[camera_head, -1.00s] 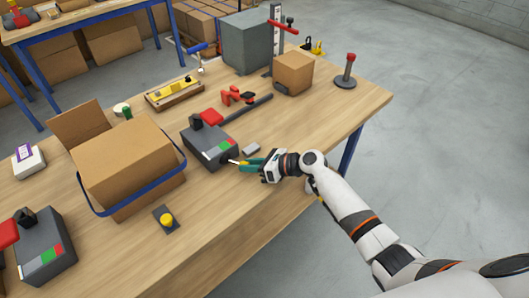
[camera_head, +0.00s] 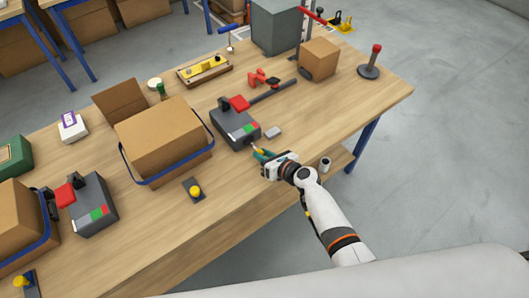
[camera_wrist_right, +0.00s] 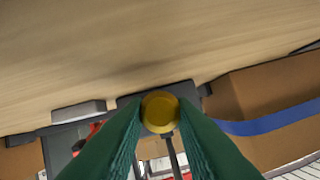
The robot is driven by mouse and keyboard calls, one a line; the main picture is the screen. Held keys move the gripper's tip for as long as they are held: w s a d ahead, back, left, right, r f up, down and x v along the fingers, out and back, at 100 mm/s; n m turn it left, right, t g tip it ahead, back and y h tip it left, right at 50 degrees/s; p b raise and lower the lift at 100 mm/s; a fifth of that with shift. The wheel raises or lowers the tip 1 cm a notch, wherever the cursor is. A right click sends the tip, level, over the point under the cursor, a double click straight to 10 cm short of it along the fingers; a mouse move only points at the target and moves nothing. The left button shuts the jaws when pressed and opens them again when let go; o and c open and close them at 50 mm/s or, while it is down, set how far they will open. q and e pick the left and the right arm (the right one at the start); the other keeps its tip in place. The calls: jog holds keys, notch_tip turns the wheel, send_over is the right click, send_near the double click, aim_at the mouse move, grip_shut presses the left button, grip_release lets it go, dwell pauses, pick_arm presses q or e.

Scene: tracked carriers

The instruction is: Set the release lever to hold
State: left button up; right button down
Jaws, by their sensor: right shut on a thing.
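A dark grey release box (camera_head: 232,124) with a red part on top and a red-and-green label stands on the wooden table. A lever with a yellow round knob (camera_wrist_right: 160,112) comes from its front; the thin rod shows behind the knob in the right wrist view. My right gripper (camera_head: 260,154) is shut on this knob, its green fingers (camera_wrist_right: 198,140) on either side of it. The gripper is just in front of the box. The lever's exact position against the label is hard to tell. My left gripper is not in view.
A cardboard carton (camera_head: 165,140) with a blue band stands left of the box. A yellow button (camera_head: 194,190) is in front, and a small grey block (camera_head: 273,132) lies to the right. A second grey box (camera_head: 92,210) stands at the near left.

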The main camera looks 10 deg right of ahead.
jog(key=c, duration=1.2)
grip_release()
jog(key=shift+s+d+r, duration=0.2)
jog(key=shift+s+d, duration=0.05)
jog(key=shift+s, duration=0.1)
jog(key=p+v, duration=0.2)
jog(key=v, duration=0.9)
jog(key=shift+f, duration=0.1)
